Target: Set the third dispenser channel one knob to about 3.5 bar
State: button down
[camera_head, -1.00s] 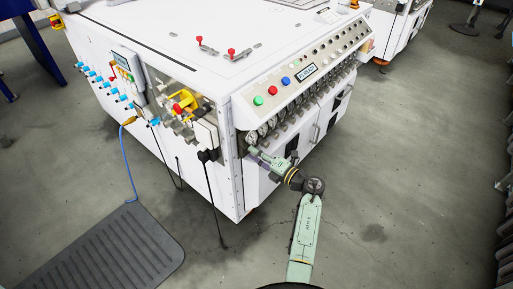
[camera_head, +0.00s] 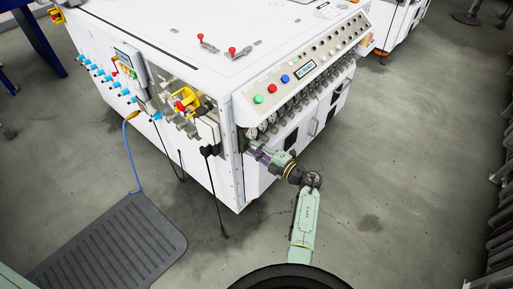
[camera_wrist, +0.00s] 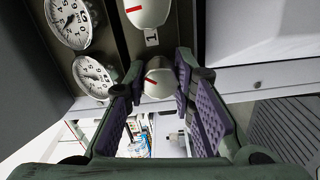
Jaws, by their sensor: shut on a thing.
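In the wrist view a pale round knob (camera_wrist: 158,82) with a red mark sits between the purple-padded fingers of my gripper (camera_wrist: 160,72), which is shut on it. A second pale knob (camera_wrist: 148,12) with a red mark is above it, and a small "1" label (camera_wrist: 151,37) lies between them. Two white dial gauges, an upper one (camera_wrist: 68,20) and a lower one (camera_wrist: 93,76), are at the left; I cannot read their pressures surely. In the head view my gripper (camera_head: 259,149) is at the near end of the gauge row; the knob is too small to see there.
The white machine cabinet (camera_head: 205,75) carries a sloped button panel (camera_head: 300,70) above the gauges. Yellow and red valve parts (camera_head: 186,101) and hoses are on its left face. A dark mat (camera_head: 105,250) lies on the floor at lower left. The floor at right is clear.

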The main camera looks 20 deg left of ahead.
jog(key=shift+r, duration=0.1)
jog(key=c, duration=1.6)
grip_release()
jog(key=v, duration=1.2)
